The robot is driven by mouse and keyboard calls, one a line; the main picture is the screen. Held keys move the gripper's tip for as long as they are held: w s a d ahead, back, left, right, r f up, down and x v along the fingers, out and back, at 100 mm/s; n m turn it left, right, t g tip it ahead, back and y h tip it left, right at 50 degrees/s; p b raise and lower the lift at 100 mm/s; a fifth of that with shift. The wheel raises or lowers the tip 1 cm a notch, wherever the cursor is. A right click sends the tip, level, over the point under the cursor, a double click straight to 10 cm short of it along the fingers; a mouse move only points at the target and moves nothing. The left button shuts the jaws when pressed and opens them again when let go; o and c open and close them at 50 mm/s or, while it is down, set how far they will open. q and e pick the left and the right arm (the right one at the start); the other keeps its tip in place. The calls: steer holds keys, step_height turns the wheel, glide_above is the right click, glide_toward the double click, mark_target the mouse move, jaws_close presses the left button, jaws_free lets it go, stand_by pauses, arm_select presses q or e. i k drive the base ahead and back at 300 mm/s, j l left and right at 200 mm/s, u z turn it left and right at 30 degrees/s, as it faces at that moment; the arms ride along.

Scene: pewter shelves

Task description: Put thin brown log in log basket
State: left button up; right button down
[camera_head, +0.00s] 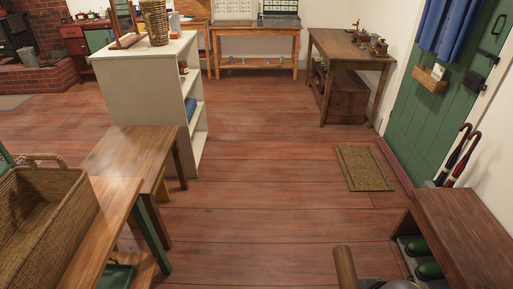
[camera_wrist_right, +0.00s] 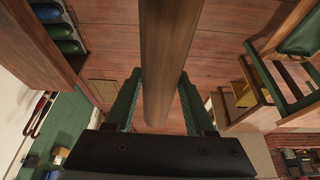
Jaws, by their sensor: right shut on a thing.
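A thin brown log (camera_head: 345,268) stands up at the bottom edge of the head view, and it runs from the top to the centre in the right wrist view (camera_wrist_right: 168,55). My right gripper (camera_wrist_right: 160,100) is shut on the log, with a green-padded finger on each side. A large wicker basket (camera_head: 72,240) with a looped handle is at the left edge of the head view, far left of the log. The part of its inside that shows looks empty. My left gripper is in neither view.
Wooden benches (camera_head: 128,150) stand at the left by a white shelf unit (camera_head: 150,95), which has a small wicker basket (camera_head: 155,22) on top. A shoe bench (camera_head: 465,225) is at the right. A doormat (camera_head: 362,167) lies by the green door. The middle floor is clear.

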mark_target(25, 249)
steer(key=i+j+z, duration=0.1)
steer(key=i+z, duration=0.2)
steer(key=i, duration=0.85)
steer(key=i+u, duration=0.2)
steer(key=i, duration=0.2)
steer(key=i+l+u, duration=0.2)
steer(key=i, duration=0.2)
steer(key=u, duration=3.5)
steer(key=i, duration=1)
